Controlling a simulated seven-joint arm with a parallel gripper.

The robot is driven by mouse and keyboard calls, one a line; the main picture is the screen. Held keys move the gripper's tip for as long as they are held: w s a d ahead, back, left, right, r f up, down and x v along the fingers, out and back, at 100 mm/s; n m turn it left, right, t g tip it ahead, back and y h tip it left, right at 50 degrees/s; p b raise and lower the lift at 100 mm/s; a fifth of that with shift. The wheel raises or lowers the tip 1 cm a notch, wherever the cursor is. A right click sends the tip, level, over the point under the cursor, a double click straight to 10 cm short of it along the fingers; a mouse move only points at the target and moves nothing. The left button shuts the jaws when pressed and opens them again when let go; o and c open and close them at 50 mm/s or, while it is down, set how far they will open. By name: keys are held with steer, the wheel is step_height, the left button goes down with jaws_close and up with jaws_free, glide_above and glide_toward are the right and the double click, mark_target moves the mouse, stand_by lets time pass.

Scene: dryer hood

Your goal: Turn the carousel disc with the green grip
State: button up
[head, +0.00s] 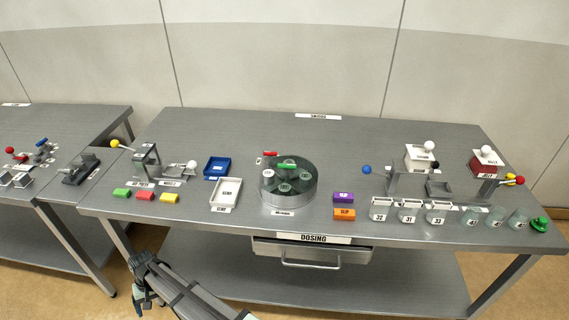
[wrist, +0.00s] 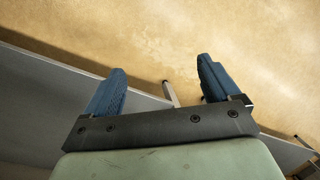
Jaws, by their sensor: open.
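The carousel disc (head: 288,182) is a round, dark greenish, clear-looking drum near the middle of the table, with several round spots on top. The green grip (head: 287,166) is a short bar across the upper part of the disc. A red bar (head: 269,154) sits at its back left edge. My gripper (head: 142,296) is low in front of the table, left of the disc and well away from it. In the wrist view, my gripper (wrist: 160,88) shows two blue fingers spread apart with nothing between them, above the floor. The disc is not in the wrist view.
A white tray (head: 226,193) and a blue tray (head: 216,167) stand left of the disc. Purple (head: 343,197) and orange (head: 344,214) blocks lie right of it. Several jars line the right front. A drawer (head: 312,251) hangs below the front edge, under the disc.

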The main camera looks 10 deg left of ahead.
steer(key=s+a+r+n+h, duration=0.1)
steer(key=a+r, duration=0.5)
steer(key=r, duration=0.2)
steer(key=s+a+r+n, duration=0.1)
steer(key=a+r, duration=0.4)
steer(key=r, duration=0.4)
steer(key=w+d+r+m+t, duration=0.1)
steer(key=w+r, duration=0.3)
steer(key=r, duration=0.2)
steer(key=w+d+r, duration=0.2)
steer(key=w+r, duration=0.1)
steer(key=r, duration=0.3)
steer(key=w+d+r+m, duration=0.2)
steer(key=w+d+r, duration=0.4)
steer(key=w+d, duration=0.4)
steer(key=w+d+r+m, duration=0.2)
steer(key=w+d+r, duration=0.4)
steer(key=w+d, duration=0.45)
steer(key=w+d+r+m, duration=0.2)
steer(key=w+d+r, duration=0.1)
steer(key=d, duration=0.7)
steer(key=w+d+r+m+t, duration=0.1)
steer(key=w+d+r, duration=0.3)
steer(key=d, duration=0.5)
steer(key=w+d+r+m, duration=0.2)
steer(key=w+d+r, duration=0.1)
steer(key=d, duration=0.7)
step_height(320, 180, down, 13)
steer(key=shift+f, duration=0.15)
steer(key=shift+c, duration=0.4)
